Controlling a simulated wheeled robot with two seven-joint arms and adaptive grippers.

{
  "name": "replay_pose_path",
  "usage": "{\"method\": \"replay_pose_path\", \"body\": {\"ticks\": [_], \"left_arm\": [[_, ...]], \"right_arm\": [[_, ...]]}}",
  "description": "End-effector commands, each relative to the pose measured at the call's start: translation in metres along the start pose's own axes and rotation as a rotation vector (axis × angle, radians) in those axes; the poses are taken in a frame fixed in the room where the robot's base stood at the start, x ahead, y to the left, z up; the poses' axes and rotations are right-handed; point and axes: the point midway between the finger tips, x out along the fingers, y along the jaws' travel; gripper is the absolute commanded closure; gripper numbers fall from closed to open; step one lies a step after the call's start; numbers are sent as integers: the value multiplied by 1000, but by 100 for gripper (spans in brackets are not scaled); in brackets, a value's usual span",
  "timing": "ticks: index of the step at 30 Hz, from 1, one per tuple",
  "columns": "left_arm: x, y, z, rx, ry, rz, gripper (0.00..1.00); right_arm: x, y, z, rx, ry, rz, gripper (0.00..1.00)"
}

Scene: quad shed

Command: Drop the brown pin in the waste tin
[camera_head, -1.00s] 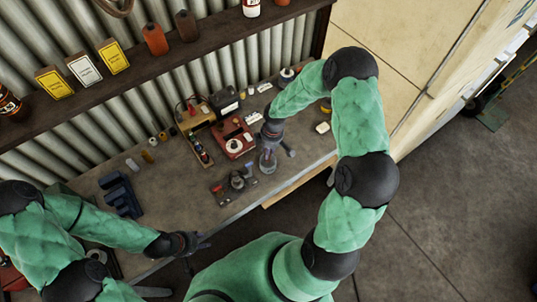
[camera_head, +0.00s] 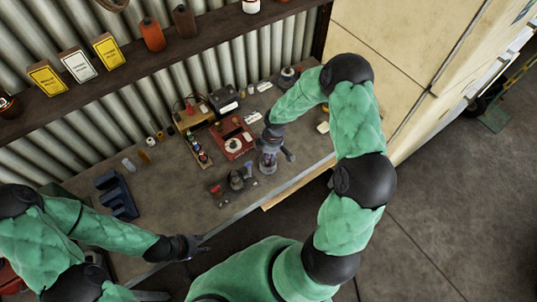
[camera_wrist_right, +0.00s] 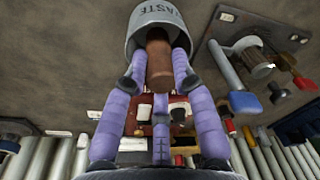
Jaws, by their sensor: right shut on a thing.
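The brown pin (camera_wrist_right: 159,62) is a short, thick cylinder held between the purple-grey fingers of my right gripper (camera_wrist_right: 160,78) in the right wrist view. The grey waste tin (camera_wrist_right: 150,17), lettered WASTE, is right behind the pin's far end. The pin overlaps the tin's mouth in that view; I cannot tell how far inside it is. In the head view my right gripper (camera_head: 270,146) is over the waste tin (camera_head: 267,167) near the bench's front edge, and the pin is hard to make out. My left gripper (camera_head: 188,246) looks open and empty by the front edge at left.
A red device (camera_head: 234,143) and a wooden tray (camera_head: 198,152) stand behind the tin. A small dark fixture (camera_head: 235,182) lies left of it. A dark blue holder (camera_head: 116,195) stands farther left. The bench between the holder and fixture is mostly clear.

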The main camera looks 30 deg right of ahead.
Motion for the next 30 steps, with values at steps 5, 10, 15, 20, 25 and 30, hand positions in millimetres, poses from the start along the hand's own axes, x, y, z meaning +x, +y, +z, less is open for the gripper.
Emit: {"method": "replay_pose_path", "body": {"ticks": [5,10,15,20,25,30], "left_arm": [[2,0,0,0,0,0,60],[1,0,0,0,0,0,60],[1,0,0,0,0,0,60],[-2,1,0,0,0,0,60],[-13,5,1,0,0,0,60],[-8,3,0,0,0,0,60]], "right_arm": [[2,0,0,0,0,0,71],[1,0,0,0,0,0,49],[1,0,0,0,0,0,49],[-2,0,0,0,0,0,49],[-18,0,-2,0,1,2,49],[-52,1,-1,1,1,5,49]]}}
